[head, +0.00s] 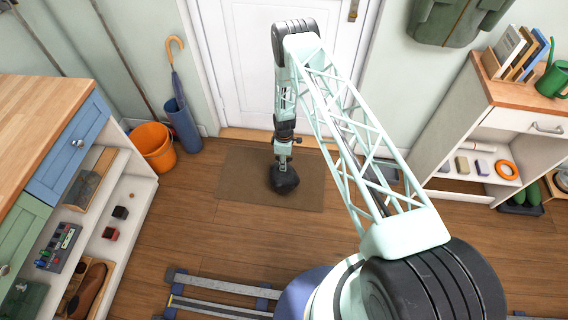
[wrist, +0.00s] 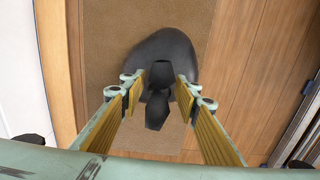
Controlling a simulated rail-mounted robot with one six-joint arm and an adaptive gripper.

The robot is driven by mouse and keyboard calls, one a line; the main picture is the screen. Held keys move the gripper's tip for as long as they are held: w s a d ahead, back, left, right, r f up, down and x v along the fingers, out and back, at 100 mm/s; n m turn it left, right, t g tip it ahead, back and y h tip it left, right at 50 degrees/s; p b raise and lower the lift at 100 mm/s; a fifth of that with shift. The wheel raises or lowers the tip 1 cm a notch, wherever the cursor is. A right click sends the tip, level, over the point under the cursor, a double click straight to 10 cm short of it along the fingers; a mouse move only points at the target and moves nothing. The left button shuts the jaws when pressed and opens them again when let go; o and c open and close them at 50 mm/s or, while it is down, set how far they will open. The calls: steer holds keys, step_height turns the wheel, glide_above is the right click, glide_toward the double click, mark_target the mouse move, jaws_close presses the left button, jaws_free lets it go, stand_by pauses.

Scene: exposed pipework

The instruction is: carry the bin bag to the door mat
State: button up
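The black bin bag (head: 285,179) is over the brown door mat (head: 236,182), in front of the white door. I cannot tell whether its base rests on the mat or hangs just above it. My gripper (head: 284,160) points straight down at the top of the bag. In the wrist view the bag's rounded body (wrist: 165,48) lies beyond my fingertips, over the mat (wrist: 110,55). Its tied neck (wrist: 157,105) stands between the two fingers of my gripper (wrist: 159,82). The fingers are apart, with the neck between them; whether they press on it is unclear.
An orange bucket (head: 153,146) and a blue umbrella stand (head: 183,124) are left of the mat. A shelf unit (head: 480,150) stands at the right, and a cabinet (head: 75,135) at the left. Wooden floor (head: 190,225) is clear between mat and rail (head: 220,285).

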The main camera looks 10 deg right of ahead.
steer(key=shift+r+p, duration=0.9)
steer(key=shift+r, duration=5.15)
steer(key=shift+r, duration=0.1)
